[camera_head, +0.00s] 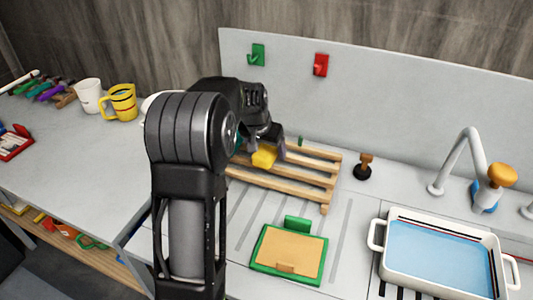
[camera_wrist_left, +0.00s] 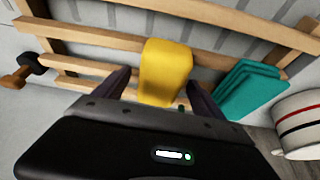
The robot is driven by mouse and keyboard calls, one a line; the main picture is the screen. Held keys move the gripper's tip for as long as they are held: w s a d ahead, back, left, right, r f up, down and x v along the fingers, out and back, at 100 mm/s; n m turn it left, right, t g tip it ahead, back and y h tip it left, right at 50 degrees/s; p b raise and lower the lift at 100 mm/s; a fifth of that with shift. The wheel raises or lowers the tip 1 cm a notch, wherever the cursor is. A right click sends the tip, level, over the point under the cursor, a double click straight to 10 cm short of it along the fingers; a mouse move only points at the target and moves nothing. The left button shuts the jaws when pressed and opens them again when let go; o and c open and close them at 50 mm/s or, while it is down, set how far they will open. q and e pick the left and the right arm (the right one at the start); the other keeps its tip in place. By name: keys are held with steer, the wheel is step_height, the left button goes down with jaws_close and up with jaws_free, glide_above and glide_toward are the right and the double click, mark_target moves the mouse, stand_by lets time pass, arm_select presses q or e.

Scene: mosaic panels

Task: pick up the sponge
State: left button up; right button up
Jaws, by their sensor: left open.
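The yellow sponge (camera_head: 264,157) is at the wooden slatted rack (camera_head: 325,182), below my left gripper (camera_head: 265,147). In the left wrist view the sponge (camera_wrist_left: 166,68) lies across a slat, between the two fingers of my left gripper (camera_wrist_left: 159,88). The fingers are open, one on each side of it, with a visible gap at least on the left. My right gripper is in neither view.
A teal folded item (camera_wrist_left: 250,88) lies on the rack beside the sponge, close to one finger. A wooden-handled stopper (camera_head: 363,166) stands right of the rack. A white basin (camera_head: 393,215) and a green-edged board (camera_head: 256,262) are nearer. Mugs (camera_head: 119,103) stand left.

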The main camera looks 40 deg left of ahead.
mark_target(267, 147)
arm_select(q)
steer(key=shift+f, duration=0.25)
stand_by(0.3)
steer(key=shift+c, duration=0.4)
steer(key=c, duration=1.3)
steer(key=shift+r, duration=0.15)
steer(key=shift+r, duration=0.25)
step_height(267, 147, up, 10)
steer(key=shift+f+b, duration=0.1)
steer(key=shift+b, duration=0.35)
